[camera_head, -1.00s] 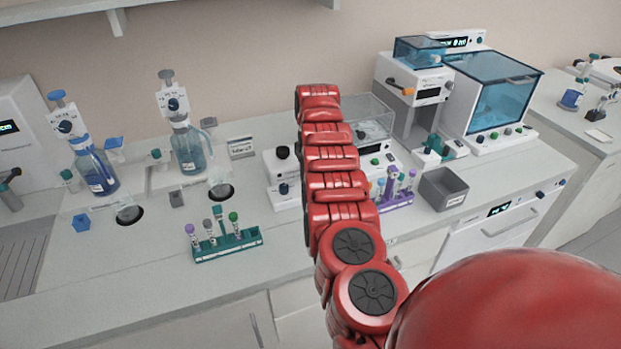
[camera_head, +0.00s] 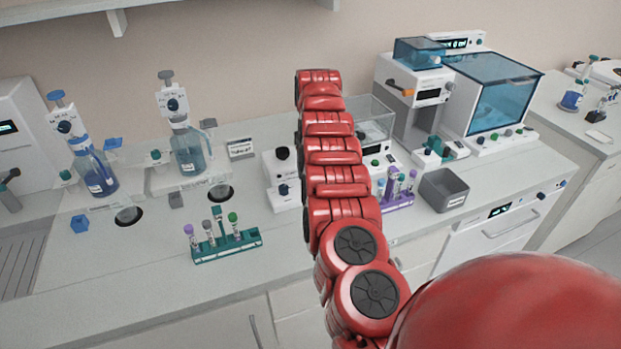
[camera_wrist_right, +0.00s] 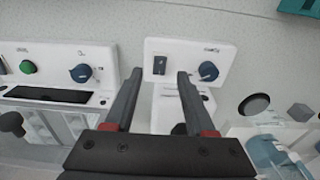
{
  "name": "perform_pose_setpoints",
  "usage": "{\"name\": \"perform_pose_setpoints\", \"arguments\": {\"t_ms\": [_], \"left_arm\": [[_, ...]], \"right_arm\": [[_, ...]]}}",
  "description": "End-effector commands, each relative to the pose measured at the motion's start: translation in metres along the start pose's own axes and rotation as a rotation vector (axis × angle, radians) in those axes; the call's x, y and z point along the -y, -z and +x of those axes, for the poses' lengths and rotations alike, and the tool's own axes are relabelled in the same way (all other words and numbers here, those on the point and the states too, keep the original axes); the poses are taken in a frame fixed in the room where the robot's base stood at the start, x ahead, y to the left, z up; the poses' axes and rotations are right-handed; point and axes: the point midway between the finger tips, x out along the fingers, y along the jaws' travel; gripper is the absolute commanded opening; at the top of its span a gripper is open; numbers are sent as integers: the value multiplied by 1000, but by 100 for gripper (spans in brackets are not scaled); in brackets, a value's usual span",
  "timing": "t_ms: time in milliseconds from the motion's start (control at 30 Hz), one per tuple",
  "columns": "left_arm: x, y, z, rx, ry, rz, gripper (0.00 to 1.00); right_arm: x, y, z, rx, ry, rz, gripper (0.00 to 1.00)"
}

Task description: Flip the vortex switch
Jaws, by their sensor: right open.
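The vortex mixer is the small white device (camera_head: 288,192) with a black cup (camera_head: 283,153), left of my arm in the head view. In the right wrist view its white front panel (camera_wrist_right: 188,48) carries a dark rocker switch (camera_wrist_right: 160,65) and a blue knob (camera_wrist_right: 208,71). My right gripper (camera_wrist_right: 159,76) is open and empty. The switch appears between its two fingertips; the right fingertip is close to the knob in the picture. I cannot tell how far the tips are from the panel. The head view does not show the right gripper. My left gripper is out of view.
A white balance (camera_head: 376,158) with a green button stands beside the mixer. A teal tube rack (camera_head: 228,247) stands on the front counter, and a purple rack (camera_head: 398,203) and grey bin (camera_head: 443,189) are to the right. Bottles with dispensers (camera_head: 187,150) stand left.

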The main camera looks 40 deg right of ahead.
Motion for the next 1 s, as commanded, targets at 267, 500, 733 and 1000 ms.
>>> {"name": "perform_pose_setpoints", "arguments": {"t_ms": [267,500,733,1000], "left_arm": [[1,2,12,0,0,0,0],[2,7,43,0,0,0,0],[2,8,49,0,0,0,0],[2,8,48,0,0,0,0]], "right_arm": [[-3,0,-83,-3,-2,4,55],[0,1,-130,-3,-1,1,55],[0,1,-140,-3,-1,1,55],[0,0,-139,-3,-1,1,55]]}}
